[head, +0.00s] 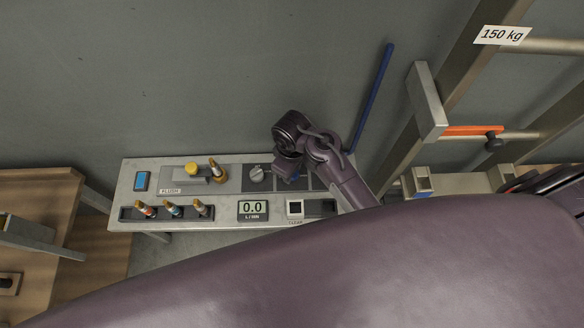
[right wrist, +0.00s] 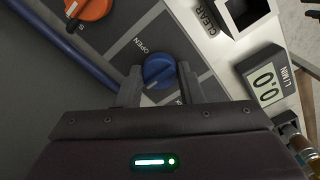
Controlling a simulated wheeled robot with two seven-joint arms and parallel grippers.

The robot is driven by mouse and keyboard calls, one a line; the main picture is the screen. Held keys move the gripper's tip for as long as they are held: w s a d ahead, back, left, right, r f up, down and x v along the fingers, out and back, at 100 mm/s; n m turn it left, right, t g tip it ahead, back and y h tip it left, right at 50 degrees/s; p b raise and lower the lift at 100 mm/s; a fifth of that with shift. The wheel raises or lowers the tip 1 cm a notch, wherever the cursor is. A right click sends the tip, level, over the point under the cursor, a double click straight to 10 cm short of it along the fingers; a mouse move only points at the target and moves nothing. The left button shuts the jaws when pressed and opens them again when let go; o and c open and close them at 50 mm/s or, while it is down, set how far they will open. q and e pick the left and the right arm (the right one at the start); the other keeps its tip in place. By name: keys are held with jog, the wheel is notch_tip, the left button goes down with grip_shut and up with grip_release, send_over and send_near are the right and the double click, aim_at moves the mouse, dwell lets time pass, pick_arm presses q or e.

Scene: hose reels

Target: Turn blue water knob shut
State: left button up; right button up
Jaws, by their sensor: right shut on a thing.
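The blue water knob (right wrist: 158,70) sits on a dark grey panel with an "OPEN" label to its upper left in the right wrist view. Its pale pointer line runs to the lower left in that view. My right gripper (right wrist: 160,80) has one finger on each side of the knob and is shut on it. In the head view my right arm hides most of the knob, and a bit of blue shows under the gripper (head: 289,178). My left gripper is not in view.
An orange knob (right wrist: 90,8) is beside the blue one. The bench (head: 220,215) also bears a grey knob (head: 257,173), a yellow knob (head: 192,169), several hose fittings and a flow display (head: 253,210) reading 0.0. A blue pole (head: 374,95) leans on the wall.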

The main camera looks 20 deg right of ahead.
jog(key=shift+r, duration=0.1)
dwell(0.3)
jog(key=shift+w, duration=0.1)
jog(key=o, duration=1)
